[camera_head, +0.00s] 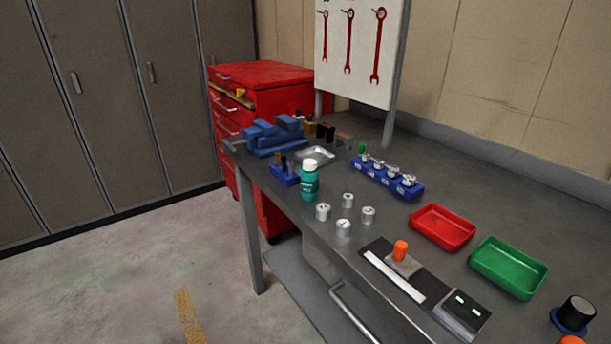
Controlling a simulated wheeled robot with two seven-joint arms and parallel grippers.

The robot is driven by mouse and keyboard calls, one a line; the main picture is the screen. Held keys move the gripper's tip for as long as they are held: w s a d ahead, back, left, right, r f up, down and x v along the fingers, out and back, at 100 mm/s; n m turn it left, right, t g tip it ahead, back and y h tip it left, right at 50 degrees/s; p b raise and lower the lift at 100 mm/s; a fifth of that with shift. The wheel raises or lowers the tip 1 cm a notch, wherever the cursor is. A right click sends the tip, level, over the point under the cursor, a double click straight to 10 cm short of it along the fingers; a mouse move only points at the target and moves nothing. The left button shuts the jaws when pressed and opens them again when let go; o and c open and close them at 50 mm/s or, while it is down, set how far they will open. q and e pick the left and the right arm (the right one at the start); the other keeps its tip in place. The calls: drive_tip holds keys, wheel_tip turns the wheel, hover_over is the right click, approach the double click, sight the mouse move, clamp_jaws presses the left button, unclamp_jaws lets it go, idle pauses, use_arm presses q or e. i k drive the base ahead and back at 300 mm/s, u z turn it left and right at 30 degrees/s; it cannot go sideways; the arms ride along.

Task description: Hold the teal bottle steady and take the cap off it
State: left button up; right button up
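The teal bottle (309,184) stands upright near the left front edge of the grey workbench. Its white cap (309,165) sits on top of it. Neither of my grippers shows in the head view, so nothing is seen touching the bottle or the cap.
Several silver cylinders (343,228) stand just right of the bottle. A small blue holder (285,175) and a metal tray (315,155) are close behind it. A blue vise (272,136), a blue rack (388,178), a red tray (442,227) and a green tray (508,267) are farther off.

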sight(309, 181)
drive_tip(key=k, duration=0.5)
drive_tip(key=u, duration=1.6)
drive_tip(key=i, duration=1)
drive_tip(key=z, duration=2.4)
